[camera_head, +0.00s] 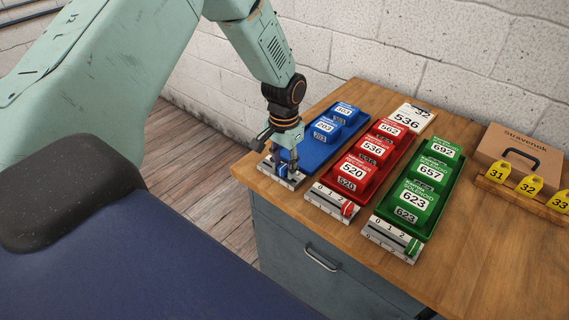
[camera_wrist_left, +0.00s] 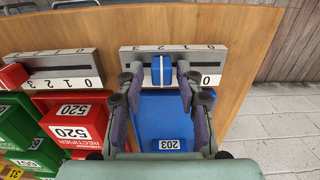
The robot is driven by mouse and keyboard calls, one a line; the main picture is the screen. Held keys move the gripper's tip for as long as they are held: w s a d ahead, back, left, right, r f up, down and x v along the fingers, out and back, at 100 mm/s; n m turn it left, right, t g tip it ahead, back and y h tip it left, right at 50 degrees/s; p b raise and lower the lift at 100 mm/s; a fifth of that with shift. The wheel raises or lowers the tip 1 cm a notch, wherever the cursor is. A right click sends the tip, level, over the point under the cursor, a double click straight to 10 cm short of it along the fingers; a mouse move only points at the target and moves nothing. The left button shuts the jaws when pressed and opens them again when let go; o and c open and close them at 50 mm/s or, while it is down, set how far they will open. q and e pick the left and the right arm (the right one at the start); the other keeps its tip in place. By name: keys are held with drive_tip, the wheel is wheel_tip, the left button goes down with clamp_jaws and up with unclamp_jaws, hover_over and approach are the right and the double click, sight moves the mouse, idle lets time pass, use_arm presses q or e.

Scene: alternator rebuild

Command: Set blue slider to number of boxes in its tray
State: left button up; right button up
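The blue slider (camera_wrist_left: 161,69) sits on its scale plate (camera_wrist_left: 208,62) in front of the blue tray (camera_wrist_left: 150,115). In the left wrist view it stands near the 2, though the knob covers part of the scale. The blue tray (camera_head: 310,155) holds two blue boxes, one at the back (camera_head: 344,112) and one nearer (camera_head: 325,129). My left gripper (camera_wrist_left: 158,77) is over the slider, fingers on either side of it with visible gaps. In the head view the gripper (camera_head: 283,168) partly hides the slider and scale. My right gripper is in neither view.
A red tray (camera_head: 330,186) and a green tray (camera_head: 420,233) with boxes stand to the right. Their red slider (camera_head: 348,209) and green slider (camera_head: 412,246) are near the right ends of their scales. A cardboard box (camera_head: 520,155) and yellow number tags (camera_head: 529,185) stand farther right.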

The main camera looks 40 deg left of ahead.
sight(283, 167)
use_arm(q)
drive_tip(key=shift+o, duration=0.3)
drive_tip(key=shift+s+a, duration=0.1)
wheel_tip(283, 167, up, 12)
idle(0.4)
idle(0.3)
